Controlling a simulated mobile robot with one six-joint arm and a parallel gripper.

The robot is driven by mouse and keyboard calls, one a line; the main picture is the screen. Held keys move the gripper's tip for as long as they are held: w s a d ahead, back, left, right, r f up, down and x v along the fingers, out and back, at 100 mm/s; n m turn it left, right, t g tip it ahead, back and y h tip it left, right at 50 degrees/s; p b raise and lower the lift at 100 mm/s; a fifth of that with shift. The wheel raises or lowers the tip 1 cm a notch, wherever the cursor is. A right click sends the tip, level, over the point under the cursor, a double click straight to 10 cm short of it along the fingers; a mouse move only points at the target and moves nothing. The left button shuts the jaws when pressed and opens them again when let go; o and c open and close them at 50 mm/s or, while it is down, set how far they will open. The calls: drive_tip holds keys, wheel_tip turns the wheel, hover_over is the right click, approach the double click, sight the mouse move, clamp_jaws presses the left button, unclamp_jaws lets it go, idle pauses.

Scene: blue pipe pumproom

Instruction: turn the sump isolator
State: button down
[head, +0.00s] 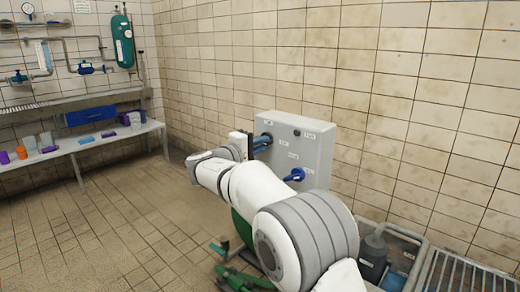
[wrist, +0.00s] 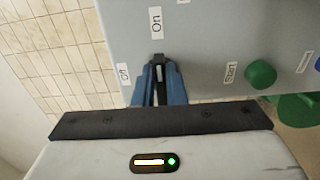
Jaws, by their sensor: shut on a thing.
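The grey control box (head: 308,148) stands against the tiled wall, and its face fills the top of the wrist view (wrist: 205,45). My gripper (head: 264,142) is at the left part of this face. In the wrist view its blue fingers (wrist: 159,82) are closed around a dark handle, which I take to be the sump isolator (wrist: 158,57). Only a narrow part of the handle shows between the fingertips. An "On" label (wrist: 155,20) is straight above it and an "Off" label (wrist: 123,72) is to its left. The handle's exact angle is hard to tell.
A green button (wrist: 260,74) beside a "Start" label is right of my gripper. A blue knob (head: 296,174) sits lower on the box. Green equipment (head: 241,228) is on the floor below. A bench (head: 80,143) stands at left, with open floor between.

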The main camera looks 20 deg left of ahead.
idle(0.4)
drive_tip(key=c, duration=1.5)
unclamp_jaws()
drive_tip(key=p+v, duration=0.2)
drive_tip(key=v, duration=0.6)
drive_tip(key=shift+w, duration=0.1)
